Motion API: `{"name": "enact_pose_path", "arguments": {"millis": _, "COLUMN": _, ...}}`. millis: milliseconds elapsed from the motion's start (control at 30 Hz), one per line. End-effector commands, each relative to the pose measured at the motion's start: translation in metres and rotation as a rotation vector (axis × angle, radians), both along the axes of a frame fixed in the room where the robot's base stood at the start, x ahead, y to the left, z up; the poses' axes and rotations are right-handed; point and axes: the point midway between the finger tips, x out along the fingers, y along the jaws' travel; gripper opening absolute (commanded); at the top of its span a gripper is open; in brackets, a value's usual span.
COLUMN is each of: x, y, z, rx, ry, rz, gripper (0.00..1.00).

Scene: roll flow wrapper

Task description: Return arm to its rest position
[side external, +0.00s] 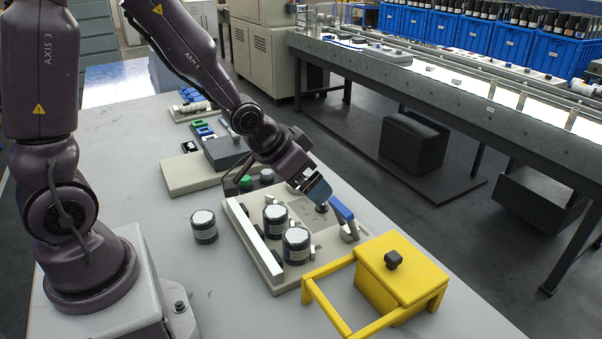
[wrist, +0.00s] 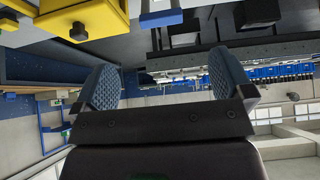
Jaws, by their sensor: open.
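Two dark rolls with white tops, a rear one (side external: 276,218) and a front one (side external: 296,245), stand on the plate. A third roll (side external: 204,226) stands on the table left of the plate.
A yellow box with a black knob (side external: 405,270) and a yellow frame stand at the table's front right. A conveyor (side external: 480,100) runs beyond the table.

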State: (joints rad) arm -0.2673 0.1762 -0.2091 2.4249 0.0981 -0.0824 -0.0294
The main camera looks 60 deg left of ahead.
Motion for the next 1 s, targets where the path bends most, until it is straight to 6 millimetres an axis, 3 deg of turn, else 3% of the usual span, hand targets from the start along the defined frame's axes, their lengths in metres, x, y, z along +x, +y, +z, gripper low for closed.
{"name": "enact_pose_path", "arguments": {"millis": 567, "x": -0.009, "y": 0.0, "z": 0.005, "rx": 0.006, "ry": 0.025, "rz": -0.001, "gripper": 0.98}}
{"name": "enact_pose_path", "arguments": {"millis": 767, "x": -0.04, "y": 0.007, "z": -0.002, "rx": 0.018, "ry": 0.205, "rz": 0.027, "gripper": 0.98}}
{"name": "enact_pose_path", "arguments": {"millis": 1000, "x": -0.092, "y": 0.009, "z": 0.05, "rx": 0.053, "ry": 0.333, "rz": 0.066, "gripper": 0.98}}
